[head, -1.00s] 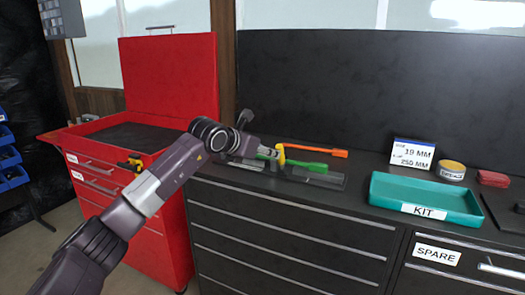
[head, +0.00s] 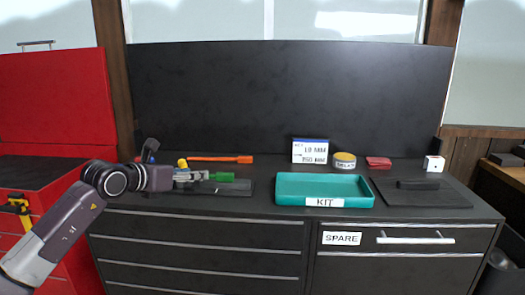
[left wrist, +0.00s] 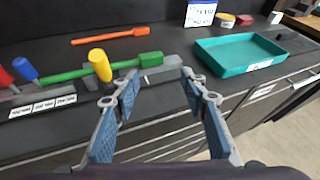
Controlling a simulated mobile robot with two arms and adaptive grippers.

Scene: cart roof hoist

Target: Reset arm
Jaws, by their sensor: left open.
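My left gripper (head: 192,176) reaches in from the left over the black workbench (head: 262,192). In the left wrist view its two blue-padded fingers (left wrist: 160,92) are apart with nothing between them. Beyond and to the left of the fingers lie a green-handled tool (left wrist: 100,68), an upright yellow handle (left wrist: 100,64), and an orange tool (left wrist: 110,37) farther back. The green handle also shows in the head view (head: 222,177), just right of the gripper. My right gripper is out of view.
A teal KIT tray (head: 325,202) stands right of the gripper. Behind it are a sign (head: 310,151), a round tin (head: 344,160) and a red item (head: 378,163). A black mat (head: 440,196) lies farther right. A red tool cabinet (head: 50,120) stands left.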

